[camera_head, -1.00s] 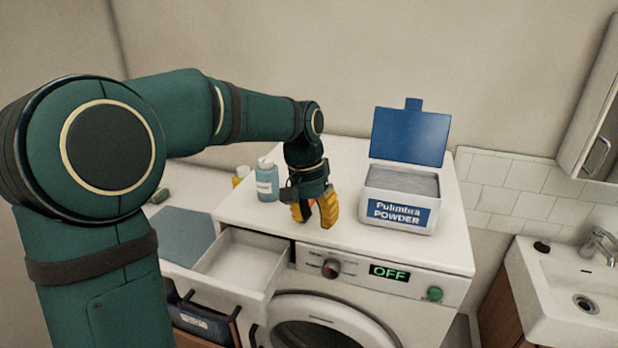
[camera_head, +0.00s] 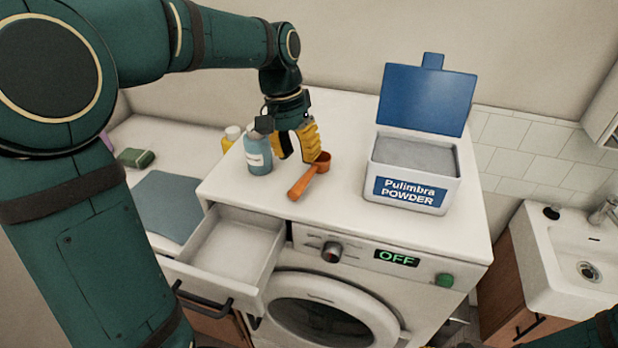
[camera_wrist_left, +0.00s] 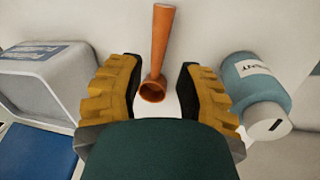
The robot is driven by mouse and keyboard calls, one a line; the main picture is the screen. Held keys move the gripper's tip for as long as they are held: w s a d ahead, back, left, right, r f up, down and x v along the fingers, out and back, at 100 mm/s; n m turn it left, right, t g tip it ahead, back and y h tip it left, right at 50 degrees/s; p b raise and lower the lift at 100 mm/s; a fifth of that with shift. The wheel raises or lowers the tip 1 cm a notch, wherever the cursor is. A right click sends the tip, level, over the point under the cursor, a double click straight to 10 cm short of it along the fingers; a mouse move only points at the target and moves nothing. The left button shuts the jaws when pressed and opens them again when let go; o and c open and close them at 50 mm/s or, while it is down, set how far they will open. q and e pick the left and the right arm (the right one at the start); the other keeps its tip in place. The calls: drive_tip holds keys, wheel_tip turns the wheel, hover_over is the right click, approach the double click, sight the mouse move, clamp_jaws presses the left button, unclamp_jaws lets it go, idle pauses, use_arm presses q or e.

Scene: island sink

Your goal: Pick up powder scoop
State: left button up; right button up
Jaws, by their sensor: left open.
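The orange powder scoop (camera_head: 303,183) lies on the washing machine's white top, its handle toward the front edge. In the left wrist view the scoop (camera_wrist_left: 160,50) has its round cup between the two finger pads and its handle pointing up the picture. My left gripper (camera_head: 298,156) is open, pointing down at the cup end. In the wrist view there are gaps between the fingers (camera_wrist_left: 158,75) and the cup. The open white powder box (camera_head: 407,198), blue lid raised, stands right of the scoop and holds grey powder.
A blue bottle (camera_head: 257,158) stands close to the left gripper, with a yellow bottle (camera_head: 229,140) behind it. A detergent drawer (camera_head: 232,247) is pulled out at the front left. The sink (camera_head: 575,262) is at the right. The machine top between scoop and powder box is clear.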

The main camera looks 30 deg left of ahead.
sight(305, 175)
use_arm(q)
drive_tip(key=f, duration=0.2)
drive_tip(key=d+f, duration=0.1)
drive_tip(key=f, duration=0.2)
drive_tip(key=w+f+b, duration=0.1)
drive_tip(key=f, duration=0.1)
drive_tip(key=shift+d+f, duration=0.2)
drive_tip(key=shift+d, duration=0.05)
clamp_jaws()
